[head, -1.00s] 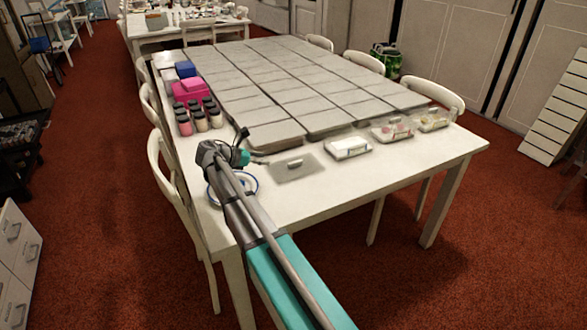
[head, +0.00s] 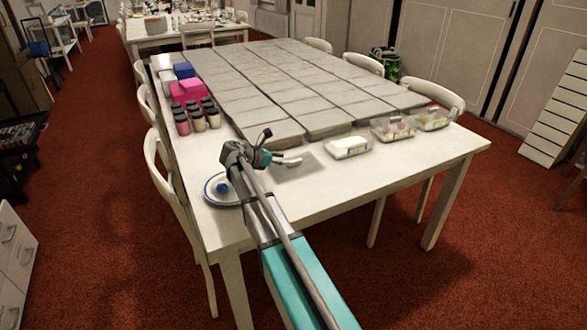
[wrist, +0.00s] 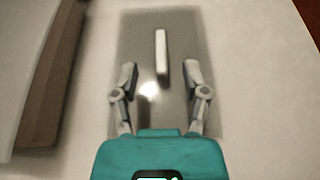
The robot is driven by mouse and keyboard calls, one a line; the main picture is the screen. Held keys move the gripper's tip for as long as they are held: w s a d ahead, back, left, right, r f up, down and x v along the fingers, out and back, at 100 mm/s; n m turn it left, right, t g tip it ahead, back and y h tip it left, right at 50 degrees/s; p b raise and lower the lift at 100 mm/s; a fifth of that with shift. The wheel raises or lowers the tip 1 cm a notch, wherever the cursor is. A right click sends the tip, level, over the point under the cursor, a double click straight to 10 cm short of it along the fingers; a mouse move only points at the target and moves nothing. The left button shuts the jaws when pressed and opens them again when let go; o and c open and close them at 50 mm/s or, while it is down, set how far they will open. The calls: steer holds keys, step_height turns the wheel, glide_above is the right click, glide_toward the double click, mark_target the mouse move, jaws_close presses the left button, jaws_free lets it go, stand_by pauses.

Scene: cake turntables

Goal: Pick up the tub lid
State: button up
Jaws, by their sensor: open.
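The tub lid is a flat, grey, see-through rectangle with a raised white bar handle. It lies on the white table near the front edge in the head view (head: 304,168), partly hidden by my gripper (head: 278,152). In the wrist view the lid (wrist: 140,30) lies below my gripper, and its handle (wrist: 161,52) stands upright in the picture. My gripper (wrist: 161,72) is open and empty, with one finger on each side of the handle's line. The handle's near end lies about level with the fingertips. Contact with the lid cannot be told.
Grey slabs (head: 290,85) cover most of the table; a slab edge (wrist: 45,90) is left of the lid. A clear tub (head: 347,148) stands to its right. A plate (head: 211,191) with a blue item and several bottles (head: 199,122) are to its left.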

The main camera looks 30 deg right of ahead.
mark_target(294, 161)
steer(key=shift+f+b+x, duration=0.2)
steer(key=shift+b+x, duration=0.7)
steer(key=shift+x, duration=1)
steer(key=shift+d+f, duration=0.15)
steer(key=shift+d, duration=0.5)
jaws_close()
